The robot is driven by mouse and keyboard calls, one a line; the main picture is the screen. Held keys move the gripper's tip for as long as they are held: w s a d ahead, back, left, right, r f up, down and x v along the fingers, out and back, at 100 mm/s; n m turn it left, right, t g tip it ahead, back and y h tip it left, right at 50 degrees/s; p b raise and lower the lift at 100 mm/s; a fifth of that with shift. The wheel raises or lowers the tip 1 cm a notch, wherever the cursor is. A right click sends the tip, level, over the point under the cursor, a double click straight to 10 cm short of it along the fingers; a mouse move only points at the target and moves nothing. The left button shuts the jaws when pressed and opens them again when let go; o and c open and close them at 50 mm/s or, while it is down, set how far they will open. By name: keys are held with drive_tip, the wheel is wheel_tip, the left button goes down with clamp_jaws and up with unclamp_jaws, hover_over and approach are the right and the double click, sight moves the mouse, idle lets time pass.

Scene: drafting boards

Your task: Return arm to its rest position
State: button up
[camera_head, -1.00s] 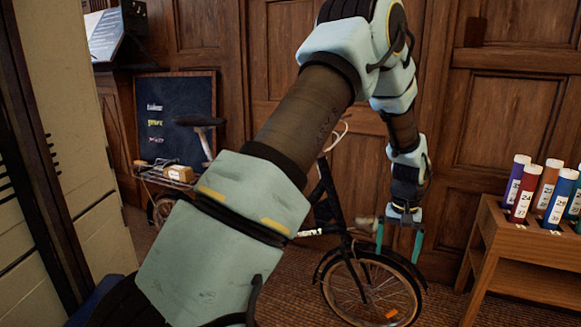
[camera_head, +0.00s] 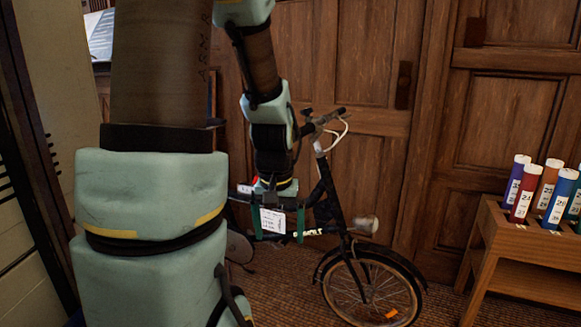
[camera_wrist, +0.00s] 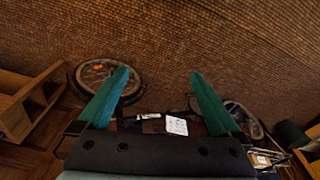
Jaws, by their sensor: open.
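My gripper (camera_head: 279,240) hangs from my raised arm in the head view, pointing down in front of the bicycle (camera_head: 370,285). Its two green fingers are apart. The wrist view also shows my gripper (camera_wrist: 160,75) with its fingers spread and only carpet between their tips. A white printed label (camera_head: 272,220) shows between the fingers in the head view, and the label also shows near the palm edge in the wrist view (camera_wrist: 176,126). I cannot tell what it is fixed to. My arm hides the rear of the bicycle.
A wooden rack (camera_head: 490,250) with several numbered coloured tubes stands at the right. Wooden panelling (camera_head: 350,60) closes off the back. A pale cabinet (camera_head: 30,200) stands close at the left. Carpet (camera_head: 285,300) is bare in front of the bicycle.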

drive_tip(key=s+a, duration=0.4)
wheel_tip(320, 180, up, 16)
drive_tip(key=p, duration=1.5)
drive_tip(key=shift+f+n, duration=0.15)
drive_tip(key=shift+n, duration=0.15)
drive_tip(key=shift+s+a, duration=0.1)
drive_tip(key=shift+c, duration=0.2)
